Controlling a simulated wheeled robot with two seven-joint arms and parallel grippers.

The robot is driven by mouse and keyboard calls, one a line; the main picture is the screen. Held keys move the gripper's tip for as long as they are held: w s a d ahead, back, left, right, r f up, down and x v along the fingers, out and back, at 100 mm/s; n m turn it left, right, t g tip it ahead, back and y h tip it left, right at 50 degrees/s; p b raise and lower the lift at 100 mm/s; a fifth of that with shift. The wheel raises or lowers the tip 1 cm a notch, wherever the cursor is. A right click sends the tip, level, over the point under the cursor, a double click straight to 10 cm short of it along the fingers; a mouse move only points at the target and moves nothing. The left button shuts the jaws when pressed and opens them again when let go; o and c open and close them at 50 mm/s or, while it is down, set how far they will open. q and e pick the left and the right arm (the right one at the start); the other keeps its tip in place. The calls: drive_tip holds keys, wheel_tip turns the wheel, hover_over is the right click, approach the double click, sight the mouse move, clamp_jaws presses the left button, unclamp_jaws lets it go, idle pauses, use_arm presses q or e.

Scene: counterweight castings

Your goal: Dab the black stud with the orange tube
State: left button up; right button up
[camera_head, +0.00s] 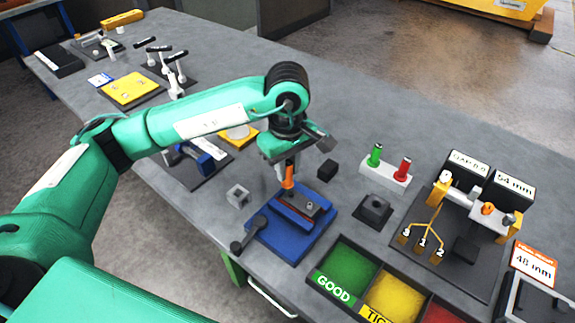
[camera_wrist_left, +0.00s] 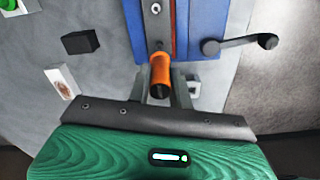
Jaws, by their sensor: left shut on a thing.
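My left gripper (camera_head: 286,165) is shut on the orange tube (camera_head: 288,178), which points down over the blue vise (camera_head: 272,240). In the left wrist view the tube (camera_wrist_left: 160,72) sits between the two fingers (camera_wrist_left: 160,92). A small dark stud (camera_head: 310,208) stands up at the vise's jaws, to the right of the tube's lower end. In the wrist view a round grey-black stud top (camera_wrist_left: 155,8) shows beyond the tube; its exact color is hard to tell. I cannot tell whether the tube touches anything below it. My right gripper is not in view.
The vise's black crank handle (camera_head: 240,245) sticks out at the left. A grey cube (camera_head: 238,196), a black block (camera_head: 327,170) and a black block with a knob (camera_head: 375,210) stand nearby. Colored bins (camera_head: 345,270) lie in front. A rack (camera_head: 390,178) holds green and red plugs.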

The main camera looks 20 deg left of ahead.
use_arm(q)
drive_tip(key=shift+f+b, duration=0.4)
drive_tip(key=shift+s+f+b, duration=0.1)
drive_tip(key=shift+f+b, duration=0.05)
drive_tip(key=shift+b, duration=0.4)
idle(2.5)
drive_tip(key=shift+r+p, duration=0.7)
drive_tip(key=shift+r, duration=2.45)
